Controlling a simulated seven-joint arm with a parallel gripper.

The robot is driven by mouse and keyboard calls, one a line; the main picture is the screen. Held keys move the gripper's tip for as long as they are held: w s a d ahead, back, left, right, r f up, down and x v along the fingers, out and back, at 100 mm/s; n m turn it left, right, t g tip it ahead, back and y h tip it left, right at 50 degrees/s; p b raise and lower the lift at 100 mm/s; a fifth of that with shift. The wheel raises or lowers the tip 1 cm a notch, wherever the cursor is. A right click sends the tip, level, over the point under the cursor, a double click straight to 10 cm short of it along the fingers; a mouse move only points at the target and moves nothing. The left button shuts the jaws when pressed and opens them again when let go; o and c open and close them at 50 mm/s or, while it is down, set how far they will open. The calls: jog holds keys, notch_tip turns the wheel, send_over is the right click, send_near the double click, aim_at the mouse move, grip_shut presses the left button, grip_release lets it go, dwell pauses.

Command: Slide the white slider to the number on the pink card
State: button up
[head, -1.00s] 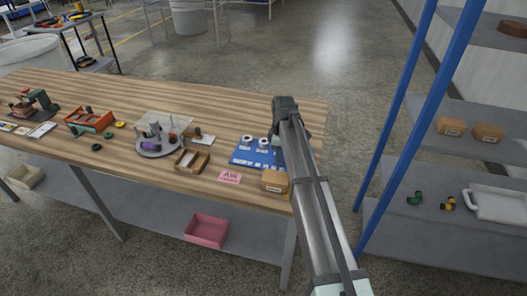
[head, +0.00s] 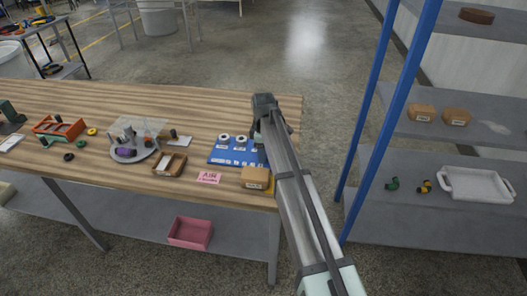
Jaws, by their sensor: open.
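The pink card (head: 209,178) lies on the wooden table near its front edge; its writing is too small to read for sure. A blue panel (head: 228,160) with white round parts (head: 223,141) and white markings lies just behind the card, near the table's right end. I cannot make out a white slider or the numbers on it. My gripper (head: 259,132) is over the right end of the blue panel, and my arm hides part of that end. The fingers are small and dark in this view; they are open, and I see nothing held.
A cardboard box (head: 255,178) stands right of the card, close to my arm. A wooden tray (head: 170,164) and a round grey stand (head: 133,152) are to the left. A blue-posted shelf (head: 430,215) stands at the right, across a floor gap.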

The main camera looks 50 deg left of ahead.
notch_tip(320, 180, up, 14)
dwell(0.6)
jog(key=shift+f, duration=0.1)
dwell(0.4)
